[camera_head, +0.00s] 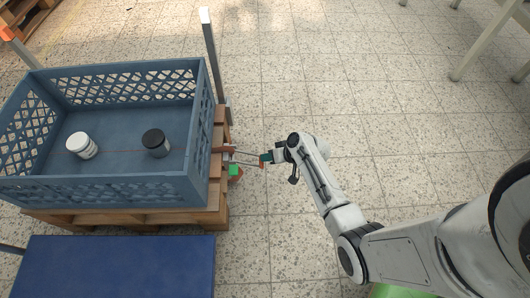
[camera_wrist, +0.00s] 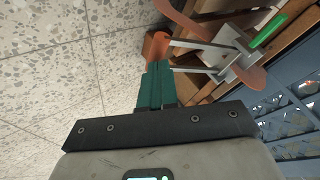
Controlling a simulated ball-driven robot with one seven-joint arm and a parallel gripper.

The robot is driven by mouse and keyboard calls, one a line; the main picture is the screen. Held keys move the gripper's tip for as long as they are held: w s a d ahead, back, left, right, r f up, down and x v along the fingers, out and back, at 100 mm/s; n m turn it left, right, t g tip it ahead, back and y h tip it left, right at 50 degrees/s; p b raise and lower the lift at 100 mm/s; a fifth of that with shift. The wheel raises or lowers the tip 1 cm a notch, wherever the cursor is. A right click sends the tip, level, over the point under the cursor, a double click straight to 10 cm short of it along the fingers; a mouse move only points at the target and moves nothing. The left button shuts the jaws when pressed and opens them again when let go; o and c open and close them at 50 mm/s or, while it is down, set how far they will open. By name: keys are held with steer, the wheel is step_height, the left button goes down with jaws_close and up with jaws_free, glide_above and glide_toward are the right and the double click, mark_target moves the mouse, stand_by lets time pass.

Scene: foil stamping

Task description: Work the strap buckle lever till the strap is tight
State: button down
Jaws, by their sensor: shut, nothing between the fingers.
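The buckle lever has two grey rods and an orange-brown grip (camera_wrist: 155,46); it sticks out sideways from the pallet's right side in the head view (camera_head: 262,164). The rods run to a grey buckle plate (camera_wrist: 240,64). A brown strap (camera_wrist: 184,20) shows on both sides of the plate, and its tightness cannot be judged. A green bar (camera_wrist: 268,30) lies by the plate; a green piece also shows in the head view (camera_head: 234,170). My gripper (camera_wrist: 157,66), with teal fingers, is shut and empty, its tips right at the grip (camera_head: 266,157). I cannot tell whether they touch it.
A blue crate (camera_head: 130,192) stands on a wooden pallet (camera_head: 130,217), holding a white jar (camera_head: 82,146) and a black-lidded jar (camera_head: 156,143). A grey post (camera_head: 209,55) rises behind the buckle. A blue platform (camera_head: 115,265) lies in front.

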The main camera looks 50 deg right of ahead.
steer(key=shift+f+b, duration=0.4)
steer(key=shift+f, duration=0.1)
stand_by(0.4)
stand_by(0.5)
step_height(320, 180, up, 8)
steer(key=p, duration=0.7)
stand_by(0.6)
steer(key=shift+r, duration=0.1)
step_height(320, 180, up, 5)
steer(key=p, duration=0.5)
stand_by(1.0)
